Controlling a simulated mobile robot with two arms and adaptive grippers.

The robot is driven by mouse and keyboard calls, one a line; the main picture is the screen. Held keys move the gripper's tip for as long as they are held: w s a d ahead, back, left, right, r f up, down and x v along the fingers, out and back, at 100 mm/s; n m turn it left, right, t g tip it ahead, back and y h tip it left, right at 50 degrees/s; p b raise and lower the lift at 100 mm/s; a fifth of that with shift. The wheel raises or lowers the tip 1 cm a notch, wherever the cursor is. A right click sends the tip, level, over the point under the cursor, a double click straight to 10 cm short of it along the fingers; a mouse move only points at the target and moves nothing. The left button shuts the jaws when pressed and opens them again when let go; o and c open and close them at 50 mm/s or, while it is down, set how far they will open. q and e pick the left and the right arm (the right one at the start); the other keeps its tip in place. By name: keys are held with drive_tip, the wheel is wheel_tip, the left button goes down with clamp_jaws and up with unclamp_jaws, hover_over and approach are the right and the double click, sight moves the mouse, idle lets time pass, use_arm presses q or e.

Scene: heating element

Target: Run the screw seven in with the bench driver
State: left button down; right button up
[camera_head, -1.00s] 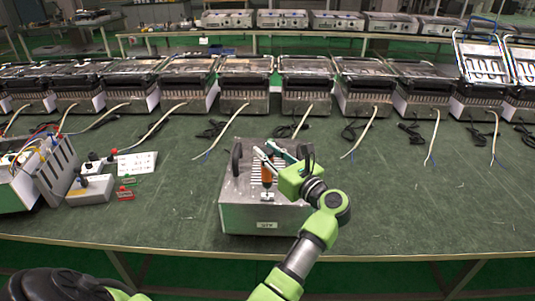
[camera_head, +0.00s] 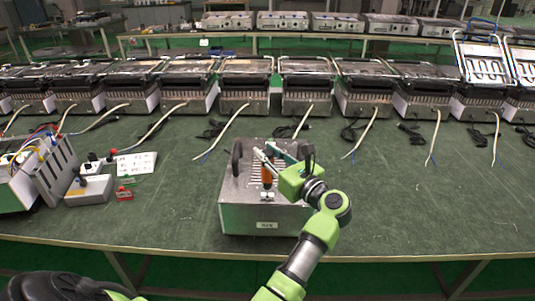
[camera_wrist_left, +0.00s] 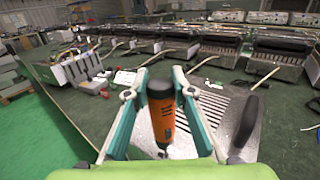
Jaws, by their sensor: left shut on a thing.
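My left gripper (camera_head: 266,150) is shut on the orange and black bench driver (camera_head: 267,175). The driver stands close to upright over the top of a metal housing (camera_head: 233,190) with a slotted plate and dark handles. In the left wrist view the driver (camera_wrist_left: 160,115) is between the two teal fingers of the gripper (camera_wrist_left: 158,93). Its lower end points down at the bare metal top beside the slots. I cannot make out screw seven or tell whether the bit touches it. My right gripper is not in view.
A row of similar heater units (camera_head: 245,85) with loose cables stands along the back of the green bench (camera_head: 420,205). On the left are an open unit with wires (camera_head: 55,170), a grey box (camera_head: 90,190), a white panel (camera_head: 137,162) and small red parts (camera_head: 125,194). Bench right of the housing is clear.

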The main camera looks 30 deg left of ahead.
use_arm(q)
drive_tip(key=shift+f+b, duration=0.3)
drive_tip(key=shift+b, duration=0.25)
idle(1.1)
drive_tip(key=shift+r, duration=0.15)
